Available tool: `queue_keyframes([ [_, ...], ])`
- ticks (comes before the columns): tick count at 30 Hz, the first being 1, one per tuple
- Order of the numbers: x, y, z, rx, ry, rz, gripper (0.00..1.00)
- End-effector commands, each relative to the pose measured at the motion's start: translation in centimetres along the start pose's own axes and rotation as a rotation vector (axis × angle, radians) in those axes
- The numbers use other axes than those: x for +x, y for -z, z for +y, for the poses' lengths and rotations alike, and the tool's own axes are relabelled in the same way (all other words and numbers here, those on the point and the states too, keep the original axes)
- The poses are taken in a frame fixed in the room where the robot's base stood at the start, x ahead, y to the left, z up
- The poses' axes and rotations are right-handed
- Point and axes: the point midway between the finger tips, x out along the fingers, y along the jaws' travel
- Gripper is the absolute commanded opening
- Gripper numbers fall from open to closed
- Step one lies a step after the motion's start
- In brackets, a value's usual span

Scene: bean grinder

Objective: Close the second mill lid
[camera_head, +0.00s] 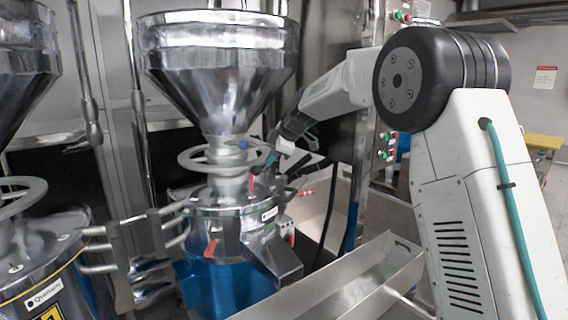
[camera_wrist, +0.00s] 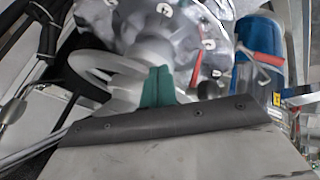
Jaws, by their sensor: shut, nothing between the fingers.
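The mill in the middle of the head view has a shiny metal hopper (camera_head: 218,60), a grey handwheel (camera_head: 195,163) and a metal lid (camera_head: 225,200) above a blue lower body (camera_head: 225,283). The lid looks seated on the body, but I cannot tell whether it is fully closed. My gripper (camera_head: 271,158) is just right of the handwheel and above the lid's right side. In the wrist view its teal fingers (camera_wrist: 157,88) are together and empty, in front of the handwheel (camera_wrist: 105,75). Whether they touch the mill is unclear.
Another mill (camera_head: 40,265) stands at the left edge, with metal bar handles (camera_head: 150,235) between the two. A metal spout (camera_head: 272,258) and a steel trough (camera_head: 350,285) lie at front right. A red-handled latch (camera_wrist: 264,57) shows in the wrist view.

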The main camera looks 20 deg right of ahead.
Motion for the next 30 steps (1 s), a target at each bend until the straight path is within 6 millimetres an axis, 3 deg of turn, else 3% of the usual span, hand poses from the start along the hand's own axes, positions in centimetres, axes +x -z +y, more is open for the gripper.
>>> queue_keyframes([
  [10, 1.7, 1.1, 2.1, -0.126, 0.067, 0.066, 0.00],
  [30, 2.0, 1.2, 1.8, -0.142, 0.082, 0.076, 0.00],
])
